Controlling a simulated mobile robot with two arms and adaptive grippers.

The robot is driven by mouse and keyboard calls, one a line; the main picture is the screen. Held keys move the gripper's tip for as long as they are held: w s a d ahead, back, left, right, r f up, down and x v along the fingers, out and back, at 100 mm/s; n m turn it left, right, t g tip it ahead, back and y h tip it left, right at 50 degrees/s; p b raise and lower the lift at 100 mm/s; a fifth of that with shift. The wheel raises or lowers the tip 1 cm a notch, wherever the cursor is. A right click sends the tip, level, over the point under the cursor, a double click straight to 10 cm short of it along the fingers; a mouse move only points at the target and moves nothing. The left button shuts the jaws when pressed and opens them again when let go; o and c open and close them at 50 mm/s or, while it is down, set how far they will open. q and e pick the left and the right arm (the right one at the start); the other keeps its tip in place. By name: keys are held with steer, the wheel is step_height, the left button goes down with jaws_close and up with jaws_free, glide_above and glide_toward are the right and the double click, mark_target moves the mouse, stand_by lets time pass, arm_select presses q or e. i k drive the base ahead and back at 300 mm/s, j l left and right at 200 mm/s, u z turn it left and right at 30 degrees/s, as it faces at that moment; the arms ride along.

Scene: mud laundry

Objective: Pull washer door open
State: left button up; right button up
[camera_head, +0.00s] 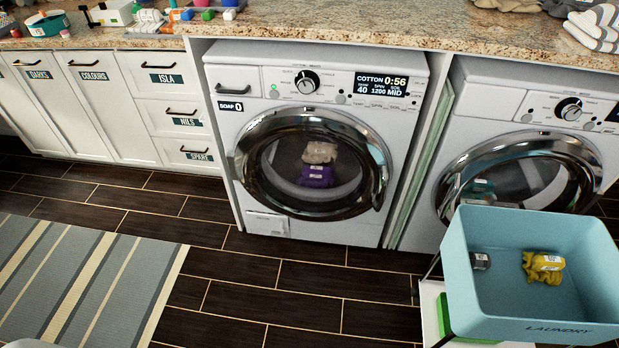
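Two front-loading washers stand under the counter. The left washer (225,75) has a lit display reading COTTON 0:56. Its round chrome-rimmed door (262,137) looks closed, and a beige and a purple item (317,177) show through the glass. The right washer (500,103) is partly cut off by the frame edge. Its chrome door (520,142) also looks closed, and the blue laundry bin hides its lower part. Neither of my grippers shows in this view.
A blue laundry bin (525,327) holding a yellow and a grey item stands in front of the right washer. White labelled cabinets (110,110) are at left. A striped rug (85,275) lies on the dark tile floor, which is clear before the left washer.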

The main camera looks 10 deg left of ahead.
mark_target(374, 157)
steer(key=l+z, duration=0.35)
steer(key=i+l+z, duration=0.1)
steer(key=z, duration=0.25)
steer(key=i+l+z, duration=0.15)
steer(key=z, duration=0.2)
steer(key=l, duration=0.1)
